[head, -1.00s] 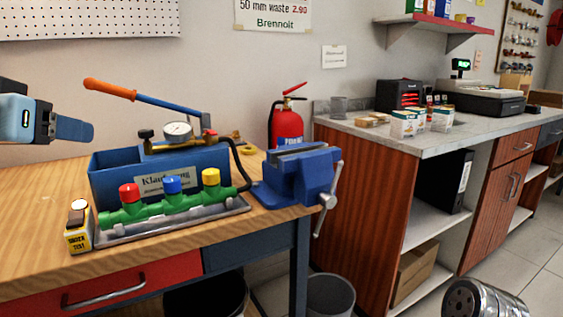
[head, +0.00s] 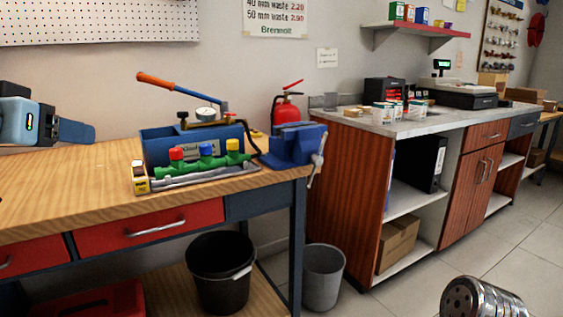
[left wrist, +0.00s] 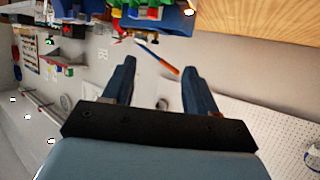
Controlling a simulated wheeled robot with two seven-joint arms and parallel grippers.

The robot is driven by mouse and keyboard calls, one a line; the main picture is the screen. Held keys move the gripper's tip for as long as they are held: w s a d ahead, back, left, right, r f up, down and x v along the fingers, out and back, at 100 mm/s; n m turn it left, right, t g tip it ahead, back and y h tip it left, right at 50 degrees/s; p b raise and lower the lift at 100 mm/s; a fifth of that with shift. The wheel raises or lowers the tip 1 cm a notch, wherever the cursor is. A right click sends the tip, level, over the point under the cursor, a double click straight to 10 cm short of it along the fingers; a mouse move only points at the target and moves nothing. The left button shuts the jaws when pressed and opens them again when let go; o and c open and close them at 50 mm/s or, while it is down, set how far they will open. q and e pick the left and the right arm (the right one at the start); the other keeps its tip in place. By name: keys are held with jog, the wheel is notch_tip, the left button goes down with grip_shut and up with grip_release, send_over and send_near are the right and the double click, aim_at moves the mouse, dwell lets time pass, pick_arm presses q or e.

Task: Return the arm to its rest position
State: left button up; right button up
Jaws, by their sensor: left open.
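My left gripper (head: 70,131) comes in from the left edge of the head view, above the left part of the wooden workbench (head: 60,185). In the left wrist view its two dark blue fingers (left wrist: 158,88) stand wide apart with nothing between them. The workbench also shows at the top right of that view (left wrist: 255,18). The gripper is apart from the blue test pump (head: 160,148) with its orange-handled lever (head: 172,88). My right gripper is not in view.
A red extinguisher (head: 285,106) stands behind. A black bucket (head: 222,290) and grey bin (head: 323,275) are below. A counter (head: 400,127) stands right.

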pick_arm(q)
jog(key=w+f+g+h, duration=0.2)
jog(key=w+f+g, duration=0.1)
jog(key=w+f, duration=1.2)
jog(key=w+d+f+g, duration=0.1)
jog(key=d+f, duration=0.2)
jog(key=f, duration=0.7)
jog(key=w+d+f+n+g+h, duration=0.1)
jog(key=d+f, duration=0.1)
jog(key=f, duration=0.7)
jog(key=w+d+f+g, duration=0.1)
jog(key=d+f, duration=0.2)
jog(key=f, duration=0.7)
jog(key=s+d+f+g, duration=0.2)
jog(key=s+d+f, duration=0.2)
jog(key=f, duration=0.5)
jog(key=s+d+f+g, duration=0.1)
jog(key=s+d+f, duration=0.25)
jog(key=f, duration=0.65)
jog(key=s+d+f+g, duration=0.2)
jog(key=s+f, duration=0.4)
jog(key=s, duration=0.3)
jog(key=s+d+f+g+h, duration=0.1)
jog(key=s+d+f, duration=0.3)
jog(key=s, duration=0.5)
notch_tip(320, 180, down, 3)
jog(key=shift+s+r+n+g, duration=0.2)
jog(key=shift+s+n+g, duration=0.2)
